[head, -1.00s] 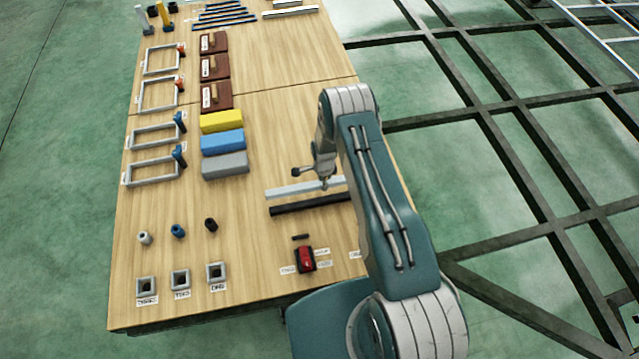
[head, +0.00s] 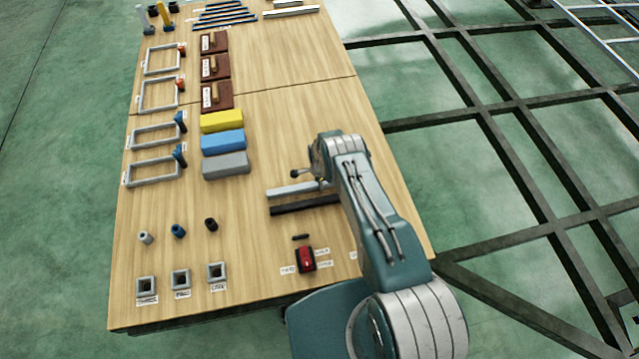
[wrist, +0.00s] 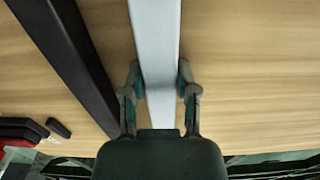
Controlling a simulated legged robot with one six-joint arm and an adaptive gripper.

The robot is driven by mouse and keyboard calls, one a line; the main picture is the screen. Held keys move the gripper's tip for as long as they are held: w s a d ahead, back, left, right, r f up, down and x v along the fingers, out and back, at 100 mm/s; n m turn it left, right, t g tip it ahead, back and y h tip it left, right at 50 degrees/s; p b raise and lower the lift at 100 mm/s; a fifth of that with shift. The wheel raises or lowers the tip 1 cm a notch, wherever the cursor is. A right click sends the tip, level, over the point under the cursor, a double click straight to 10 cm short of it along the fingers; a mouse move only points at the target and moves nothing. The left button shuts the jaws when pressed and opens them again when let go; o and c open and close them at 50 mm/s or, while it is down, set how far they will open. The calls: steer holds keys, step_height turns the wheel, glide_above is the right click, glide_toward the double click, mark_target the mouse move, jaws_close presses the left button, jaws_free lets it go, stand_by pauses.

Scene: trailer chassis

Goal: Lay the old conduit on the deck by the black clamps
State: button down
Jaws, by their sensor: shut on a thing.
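A light grey bar (head: 290,190) lies lengthwise beside a black bar (head: 304,205) at the table's right side; I cannot tell by looks which is the old conduit. In the wrist view my gripper (wrist: 160,82) is shut on the light grey bar (wrist: 155,35), one finger on each side. The black bar (wrist: 75,60) runs to its left, apart from it. In the head view my arm hides the fingers and the light bar's right end. I cannot tell whether the bar is lifted off the wood. No black clamps can be made out clearly.
The wooden table (head: 255,105) holds yellow, blue and grey blocks (head: 224,142) left of the bars. A red and black device (head: 306,259) and a small black piece (head: 301,237) lie in front. The dark chassis frame (head: 520,120) stands to the right over green floor.

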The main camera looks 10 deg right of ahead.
steer(key=shift+f, duration=0.15)
steer(key=shift+c, duration=1.9)
jaws_free()
step_height(320, 180, up, 32)
steer(key=w+n+t, duration=0.1)
steer(key=w+n, duration=0.1)
steer(key=n, duration=0.2)
steer(key=s+r+n+t, duration=0.15)
steer(key=s+r, duration=0.25)
steer(key=r, duration=0.6)
steer(key=s+r+n, duration=0.3)
steer(key=s+r, duration=0.1)
steer(key=r, duration=0.6)
steer(key=s+r+n+t, duration=0.2)
steer(key=s+r+n, duration=0.3)
steer(key=s+r, duration=0.85)
steer(key=s+n+t, duration=0.1)
steer(key=s+n, duration=0.3)
steer(key=s, duration=1.1)
steer(key=shift+s+r, duration=0.3)
steer(key=shift+r, duration=0.05)
